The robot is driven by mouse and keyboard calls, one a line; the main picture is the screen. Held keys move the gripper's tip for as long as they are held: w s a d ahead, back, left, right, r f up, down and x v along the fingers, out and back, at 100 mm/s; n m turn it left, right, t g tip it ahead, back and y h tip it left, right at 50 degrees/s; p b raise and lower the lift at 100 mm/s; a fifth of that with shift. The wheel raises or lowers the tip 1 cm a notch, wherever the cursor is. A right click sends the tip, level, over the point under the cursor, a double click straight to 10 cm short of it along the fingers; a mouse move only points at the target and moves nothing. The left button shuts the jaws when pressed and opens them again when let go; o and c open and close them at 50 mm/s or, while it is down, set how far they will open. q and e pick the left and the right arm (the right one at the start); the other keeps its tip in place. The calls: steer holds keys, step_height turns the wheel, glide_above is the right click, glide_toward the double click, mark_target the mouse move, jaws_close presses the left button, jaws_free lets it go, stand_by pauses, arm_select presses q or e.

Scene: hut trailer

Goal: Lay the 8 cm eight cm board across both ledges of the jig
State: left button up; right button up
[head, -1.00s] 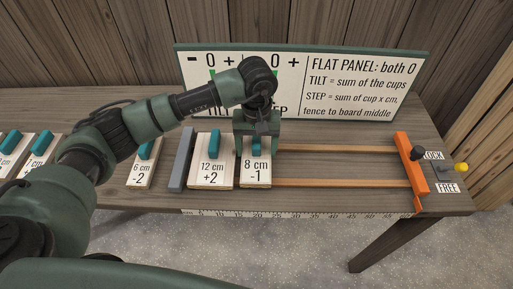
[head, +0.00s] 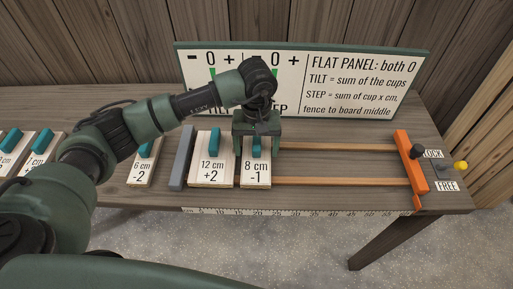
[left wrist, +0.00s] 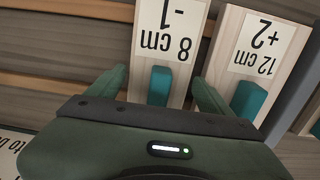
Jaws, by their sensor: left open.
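The 8 cm board (head: 256,174), marked -1, lies flat across the two orange-brown ledges (head: 340,148) of the jig, just right of the 12 cm board (head: 211,172). A narrow gap shows between the two boards. My left gripper (head: 257,150) is over the far part of the 8 cm board. Its fingers are open, one on each side of the board's teal handle (left wrist: 160,86), with space on both sides in the left wrist view. The 8 cm board also shows there (left wrist: 168,40). My right gripper is not in view.
A grey fence (head: 181,160) stands left of the 12 cm board. An orange clamp bar (head: 411,162) crosses the right end of the ledges, beside a LOCK/FREE lever. The ledges between are bare. The 6 cm board (head: 143,172) and others lie left. A sign (head: 365,85) stands behind.

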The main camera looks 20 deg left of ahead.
mark_target(257, 145)
arm_select(q)
step_height(257, 145, up, 10)
steer(key=b, duration=0.3)
steer(key=shift+w, duration=0.1)
steer(key=shift+r, duration=0.75)
